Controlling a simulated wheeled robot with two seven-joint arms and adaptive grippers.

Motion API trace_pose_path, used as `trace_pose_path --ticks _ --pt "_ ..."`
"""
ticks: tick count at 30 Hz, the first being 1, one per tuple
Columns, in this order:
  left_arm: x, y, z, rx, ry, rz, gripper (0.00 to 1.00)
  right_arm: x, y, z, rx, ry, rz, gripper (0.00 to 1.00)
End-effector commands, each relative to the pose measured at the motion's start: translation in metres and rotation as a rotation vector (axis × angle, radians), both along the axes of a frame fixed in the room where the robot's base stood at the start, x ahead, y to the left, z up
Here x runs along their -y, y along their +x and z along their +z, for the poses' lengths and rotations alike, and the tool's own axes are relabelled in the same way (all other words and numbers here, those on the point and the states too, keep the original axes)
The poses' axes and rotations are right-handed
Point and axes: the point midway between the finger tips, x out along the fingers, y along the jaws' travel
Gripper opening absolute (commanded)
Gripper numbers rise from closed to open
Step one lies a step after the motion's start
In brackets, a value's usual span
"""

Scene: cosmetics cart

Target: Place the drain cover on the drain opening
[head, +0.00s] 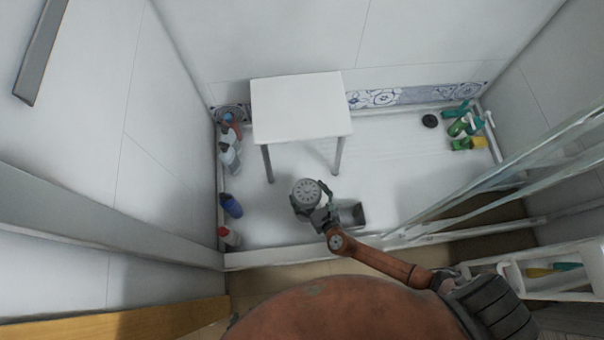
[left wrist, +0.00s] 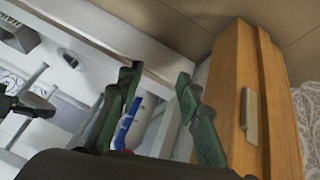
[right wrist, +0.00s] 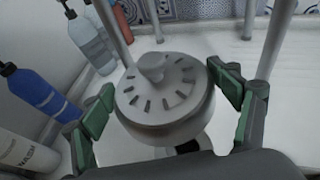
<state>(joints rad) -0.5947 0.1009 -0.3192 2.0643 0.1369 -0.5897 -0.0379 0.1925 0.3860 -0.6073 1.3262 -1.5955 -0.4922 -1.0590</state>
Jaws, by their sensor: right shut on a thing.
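The drain cover (head: 307,193) is a grey round disc with radial slots and a raised knob. My right gripper (head: 318,210) is shut on it, above the shower floor in front of the white table. In the right wrist view the cover (right wrist: 160,95) sits knob-up between the green finger pads, slightly tilted. A dark round spot (head: 429,121) on the floor at the back right may be the drain opening; I cannot tell for sure. My left gripper (left wrist: 160,110) is open and empty in the left wrist view and is outside the head view.
A white table (head: 300,105) stands at the back. Bottles line the left wall, including a blue one (head: 231,206). Green and yellow bottles (head: 466,127) sit at the back right. A grey bin (head: 350,213) is beside my right gripper. Glass panels (head: 500,165) stand at right; the floor's middle is clear.

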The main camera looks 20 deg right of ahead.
Motion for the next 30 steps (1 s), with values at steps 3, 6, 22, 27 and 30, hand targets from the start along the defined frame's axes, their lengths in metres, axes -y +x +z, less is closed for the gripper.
trace_pose_path --ticks 3,6,22,27,30 --pt "0.004 0.003 -0.005 0.0 -0.016 0.004 0.33 0.0 -0.007 -0.06 -0.008 -0.005 0.02 0.51" --pt "0.006 0.008 -0.001 0.008 -0.026 0.006 0.33 0.0 -0.011 -0.083 -0.002 -0.003 0.031 0.51" --pt "-0.001 0.009 -0.028 0.112 -0.009 0.003 0.33 0.0 -0.015 -0.127 0.001 0.003 0.036 0.51" --pt "-0.005 0.004 -0.047 0.197 -0.003 -0.012 0.33 0.0 -0.015 -0.147 0.0 0.004 0.035 0.51" --pt "-0.007 0.001 -0.053 0.241 -0.003 -0.02 0.33 0.0 -0.015 -0.156 0.001 0.004 0.035 0.51"
